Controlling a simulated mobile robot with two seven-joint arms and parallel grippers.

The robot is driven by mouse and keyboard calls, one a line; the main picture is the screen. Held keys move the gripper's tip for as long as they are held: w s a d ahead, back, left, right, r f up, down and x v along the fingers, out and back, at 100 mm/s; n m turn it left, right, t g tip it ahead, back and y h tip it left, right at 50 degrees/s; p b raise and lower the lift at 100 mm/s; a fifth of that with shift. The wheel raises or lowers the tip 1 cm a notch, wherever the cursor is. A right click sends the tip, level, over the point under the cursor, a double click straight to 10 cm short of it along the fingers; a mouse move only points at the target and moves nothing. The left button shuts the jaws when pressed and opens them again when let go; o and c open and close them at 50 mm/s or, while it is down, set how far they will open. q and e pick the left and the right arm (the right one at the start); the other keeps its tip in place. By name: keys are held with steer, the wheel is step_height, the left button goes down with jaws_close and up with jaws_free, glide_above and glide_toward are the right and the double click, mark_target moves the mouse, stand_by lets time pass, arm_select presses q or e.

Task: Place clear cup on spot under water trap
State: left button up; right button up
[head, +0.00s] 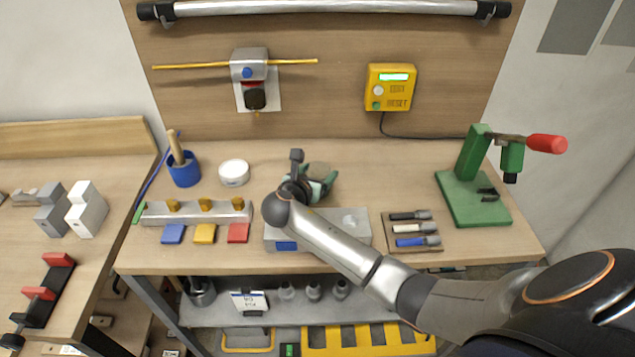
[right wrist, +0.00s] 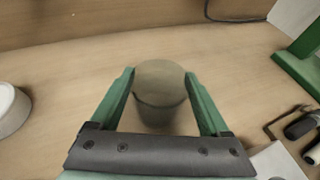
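The clear cup (head: 319,169) stands toward the back of the bench, and in the right wrist view (right wrist: 160,78) it is between my right fingers. My right gripper (right wrist: 160,76) has its green fingers apart, one on each side of the cup. The tips meet the cup's outline, but I cannot tell whether they press on it. The same gripper (head: 322,184) shows in the head view, partly hiding the cup. The water trap (head: 255,96) hangs on the back panel, left of the cup. A white round piece (head: 234,172) lies on the bench below it. My left gripper is not in view.
A blue pot (head: 184,171) stands left of the white piece. A grey box (head: 349,221) is in front of the cup. A tool tray (head: 412,231) and green press (head: 472,190) are to the right. The bench behind the cup is clear.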

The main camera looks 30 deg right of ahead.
steer(key=c, duration=1)
